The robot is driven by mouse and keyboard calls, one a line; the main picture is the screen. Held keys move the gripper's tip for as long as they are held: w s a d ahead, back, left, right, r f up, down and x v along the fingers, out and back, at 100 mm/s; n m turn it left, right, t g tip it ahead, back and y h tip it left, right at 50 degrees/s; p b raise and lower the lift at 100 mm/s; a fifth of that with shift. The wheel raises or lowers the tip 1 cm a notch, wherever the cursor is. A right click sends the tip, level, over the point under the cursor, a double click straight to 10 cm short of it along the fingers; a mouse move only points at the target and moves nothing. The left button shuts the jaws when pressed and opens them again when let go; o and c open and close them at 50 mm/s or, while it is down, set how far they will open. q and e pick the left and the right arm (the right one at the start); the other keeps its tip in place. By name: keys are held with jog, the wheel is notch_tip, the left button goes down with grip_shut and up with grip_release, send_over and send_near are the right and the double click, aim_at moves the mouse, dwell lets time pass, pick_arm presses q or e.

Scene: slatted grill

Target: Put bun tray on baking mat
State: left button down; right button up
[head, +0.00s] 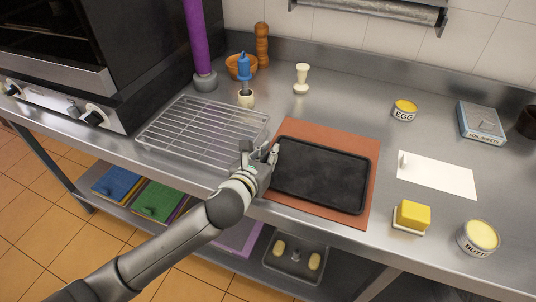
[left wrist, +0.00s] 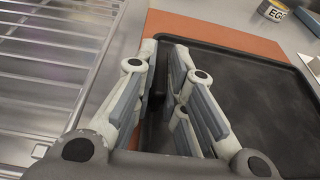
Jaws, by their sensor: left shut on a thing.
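The black bun tray (head: 322,176) lies flat over the reddish-brown baking mat (head: 370,197), with a border of mat showing around it. I cannot tell whether it rests fully on the mat. My left gripper (head: 268,156) is at the tray's left edge, its fingers shut on the rim. In the left wrist view the fingers (left wrist: 165,95) close on the edge of the black tray (left wrist: 260,100), and the mat (left wrist: 210,32) shows behind it. My right gripper is not in view.
A slatted wire rack (head: 205,128) lies just left of the mat. A white sheet (head: 437,176), a yellow block (head: 411,217) and a butter tub (head: 478,239) are to the right. The counter's front edge is close to the mat.

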pick_arm(q)
jog(key=c, duration=1.9)
grip_release()
jog(key=shift+f, duration=0.1)
jog(key=o, duration=0.4)
jog(key=v, duration=1.2)
